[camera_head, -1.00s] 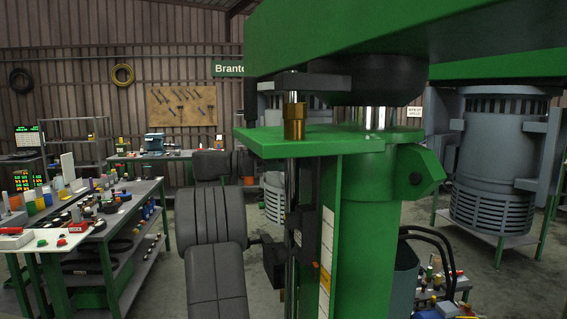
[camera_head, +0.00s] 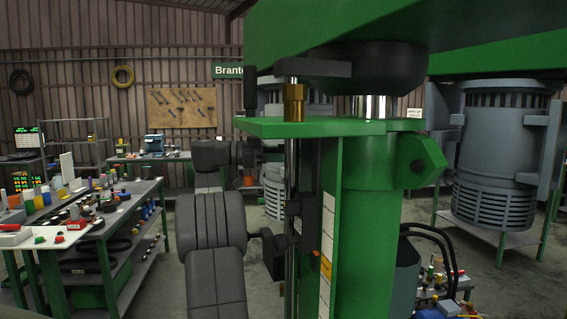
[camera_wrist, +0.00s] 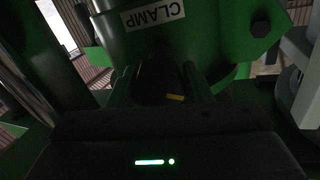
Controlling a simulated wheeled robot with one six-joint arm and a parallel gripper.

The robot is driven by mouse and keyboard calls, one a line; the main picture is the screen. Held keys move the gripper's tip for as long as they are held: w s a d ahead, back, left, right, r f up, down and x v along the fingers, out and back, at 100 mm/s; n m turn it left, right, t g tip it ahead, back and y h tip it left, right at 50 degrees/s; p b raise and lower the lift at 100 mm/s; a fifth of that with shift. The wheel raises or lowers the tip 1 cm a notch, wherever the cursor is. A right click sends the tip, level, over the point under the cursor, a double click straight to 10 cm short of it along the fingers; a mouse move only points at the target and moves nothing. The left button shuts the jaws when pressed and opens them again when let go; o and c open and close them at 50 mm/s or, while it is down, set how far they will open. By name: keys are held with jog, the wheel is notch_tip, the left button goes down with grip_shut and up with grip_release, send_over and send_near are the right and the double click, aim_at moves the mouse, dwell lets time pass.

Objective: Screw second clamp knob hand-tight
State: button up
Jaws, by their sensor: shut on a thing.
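In the wrist view, a dark clamp knob (camera_wrist: 158,85) with a small yellow mark sits between the two fingers of my gripper (camera_wrist: 163,92). The fingers are shut on it. The picture is dark, so the knob's stem and seating are hidden. Just beyond it is the green clamp body (camera_wrist: 205,42) with a white CLAMP label (camera_wrist: 156,15). My gripper is mostly hidden behind the column and rod there.
A brass nut (camera_head: 293,103) stands on the green plate (camera_head: 265,127) beside the column. A loaded bench (camera_head: 120,230) is at left. A large grey vessel (camera_head: 492,150) and black hoses (camera_head: 432,240) are at right. Open floor shows between bench and arm.

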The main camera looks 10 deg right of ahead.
dwell(0.3)
jog(key=o, duration=1)
jog(key=shift+c, duration=0.2)
jog(key=shift+a, duration=0.1)
jog(key=w+a, duration=0.1)
jog(key=a, duration=1.2)
jog(key=shift+w+a, duration=0.3)
jog(key=shift+w, duration=0.05)
jog(key=shift+d, duration=0.1)
jog(key=d, duration=0.4)
jog(key=s+d, duration=0.1)
jog(key=d, duration=0.8)
jog(key=shift+s+d, duration=0.35)
